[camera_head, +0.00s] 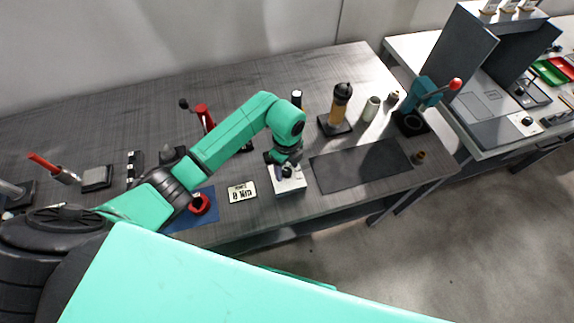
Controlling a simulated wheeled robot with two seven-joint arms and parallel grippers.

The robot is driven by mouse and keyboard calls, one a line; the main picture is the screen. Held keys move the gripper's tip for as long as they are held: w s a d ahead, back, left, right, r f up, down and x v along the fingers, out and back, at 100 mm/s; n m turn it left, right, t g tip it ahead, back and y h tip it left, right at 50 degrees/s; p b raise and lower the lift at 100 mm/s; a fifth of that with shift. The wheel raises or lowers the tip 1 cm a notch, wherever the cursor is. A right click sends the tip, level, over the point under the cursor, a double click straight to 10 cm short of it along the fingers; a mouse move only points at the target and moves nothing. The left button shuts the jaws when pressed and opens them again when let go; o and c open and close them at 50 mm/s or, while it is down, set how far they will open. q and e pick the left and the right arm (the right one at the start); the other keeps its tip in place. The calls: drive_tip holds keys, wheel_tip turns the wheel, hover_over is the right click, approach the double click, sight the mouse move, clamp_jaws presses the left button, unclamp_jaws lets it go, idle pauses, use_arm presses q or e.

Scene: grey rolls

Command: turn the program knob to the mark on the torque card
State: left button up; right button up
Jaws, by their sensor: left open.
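The torque card (242,192) is a small pale card lying flat on the bench, with dark print that looks like a figure and "Nm"; the figure is too small to read surely. To its right is a small white box (290,187) near the bench's front edge. My left gripper (285,172) points down right over this box, open. The program knob is not clearly visible; the gripper covers the top of the box, so I cannot tell whether the fingers are around a knob or touch it. My right gripper is not in view.
A dark mat (360,166) lies right of the box. Behind stand an amber-bodied tool (341,103), a pale cylinder (371,108) and a teal press (420,95) with a red-tipped lever. A red ring-shaped thing (200,205) sits on a blue mat (181,222) left of the card.

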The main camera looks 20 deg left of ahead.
use_arm(q)
drive_tip(key=shift+s, duration=0.1)
drive_tip(key=shift+c, duration=0.3)
drive_tip(key=shift+f, duration=0.1)
clamp_jaws()
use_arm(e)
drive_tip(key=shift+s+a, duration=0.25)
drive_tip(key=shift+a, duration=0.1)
